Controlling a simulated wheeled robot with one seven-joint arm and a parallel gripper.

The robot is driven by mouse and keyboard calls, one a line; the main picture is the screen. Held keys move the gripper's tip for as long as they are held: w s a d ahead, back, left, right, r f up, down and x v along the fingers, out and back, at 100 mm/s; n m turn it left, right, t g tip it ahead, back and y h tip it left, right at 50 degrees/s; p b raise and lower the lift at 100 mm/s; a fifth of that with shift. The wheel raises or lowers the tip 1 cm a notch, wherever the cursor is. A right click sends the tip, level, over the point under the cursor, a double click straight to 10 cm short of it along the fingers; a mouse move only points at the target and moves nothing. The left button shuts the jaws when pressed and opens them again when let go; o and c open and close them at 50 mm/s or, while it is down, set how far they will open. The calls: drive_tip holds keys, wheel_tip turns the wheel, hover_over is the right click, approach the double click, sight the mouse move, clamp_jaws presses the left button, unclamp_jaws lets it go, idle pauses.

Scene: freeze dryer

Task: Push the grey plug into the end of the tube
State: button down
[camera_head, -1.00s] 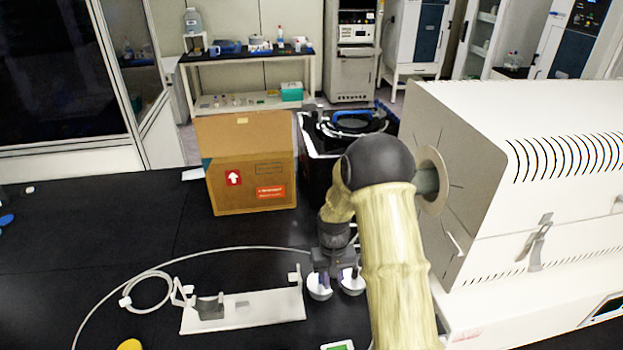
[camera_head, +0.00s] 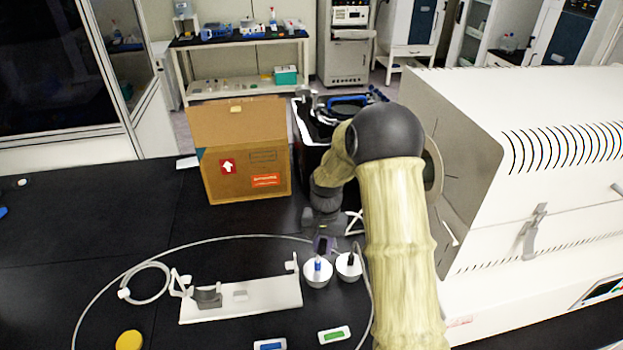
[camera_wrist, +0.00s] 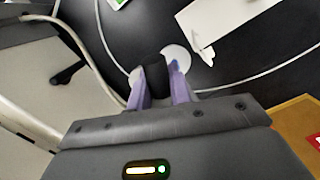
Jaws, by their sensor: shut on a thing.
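My gripper (camera_wrist: 157,92) is shut on a dark grey plug (camera_wrist: 154,72), held between its purple fingers in the wrist view. In the head view my gripper (camera_head: 324,243) is above and just behind two white round pieces, the left one (camera_head: 317,279) with a blue upright part and the right one (camera_head: 348,270) with a dark one. The plug cannot be made out clearly there. The tube lies in the white furnace (camera_head: 480,140) at the right. My arm hides the tube's end; part of the round flange (camera_head: 434,168) around it shows.
A white stand with a grey cradle (camera_head: 262,297) lies left of my gripper. A thin cable (camera_head: 215,241) loops around it. A cardboard box (camera_head: 222,178) and a black bin (camera_head: 303,152) stand behind. A yellow disc (camera_head: 129,340) lies at the front.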

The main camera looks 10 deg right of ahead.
wheel_tip(320, 180, up, 20)
drive_tip(key=w+a+m+p, duration=0.1)
drive_tip(key=m+p, duration=0.1)
drive_tip(key=m, duration=0.4)
drive_tip(key=w+a+m+t+p, duration=0.1)
drive_tip(key=a+m+p, duration=0.1)
drive_tip(key=m, duration=0.5)
drive_tip(key=shift+m, duration=0.3)
drive_tip(key=shift+d, duration=0.2)
drive_tip(key=shift+d, duration=1.85)
drive_tip(key=shift+d+f+t+b, duration=0.1)
drive_tip(key=shift+t+b, duration=0.2)
drive_tip(key=shift+b, duration=0.1)
drive_tip(key=shift+d, duration=0.1)
drive_tip(key=shift+t+b, duration=0.3)
drive_tip(key=shift+b, duration=0.35)
drive_tip(key=shift+b, duration=0.3)
